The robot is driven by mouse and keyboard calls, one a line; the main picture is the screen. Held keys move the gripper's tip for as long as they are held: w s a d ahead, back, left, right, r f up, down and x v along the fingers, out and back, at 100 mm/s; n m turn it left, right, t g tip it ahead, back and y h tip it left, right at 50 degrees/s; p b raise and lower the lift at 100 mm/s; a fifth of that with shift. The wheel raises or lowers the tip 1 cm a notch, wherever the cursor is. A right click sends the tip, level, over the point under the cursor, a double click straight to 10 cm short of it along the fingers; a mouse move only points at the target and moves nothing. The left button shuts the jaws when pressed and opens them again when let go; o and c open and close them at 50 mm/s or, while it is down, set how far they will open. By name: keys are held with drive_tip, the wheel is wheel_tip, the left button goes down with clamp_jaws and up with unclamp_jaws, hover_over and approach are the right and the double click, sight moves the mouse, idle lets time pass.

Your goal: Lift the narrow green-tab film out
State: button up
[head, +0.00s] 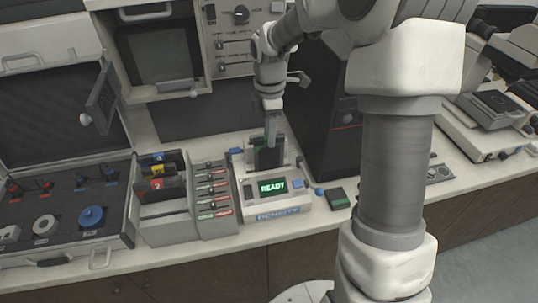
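The densitometer (268,204) on the bench is a pale box labelled DENSITY, with a lit READY display (272,186). A dark film with a little green on it (263,158) stands upright in the slot at its top back. My gripper (271,143) points down at that film's top edge and partly covers it. The fingers are small and overlap the film here, so I cannot tell whether they grip it. A second dark piece with a green edge (339,198) lies flat on the bench to the right of the densitometer. I cannot judge which is narrower.
An open case (65,250) lies farther left. A tall dark cabinet (318,120) stands close behind on the right.

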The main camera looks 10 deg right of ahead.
hover_over(269, 160)
drive_tip(key=shift+w+f, duration=0.1)
drive_tip(key=shift+f, duration=2.6)
clamp_jaws()
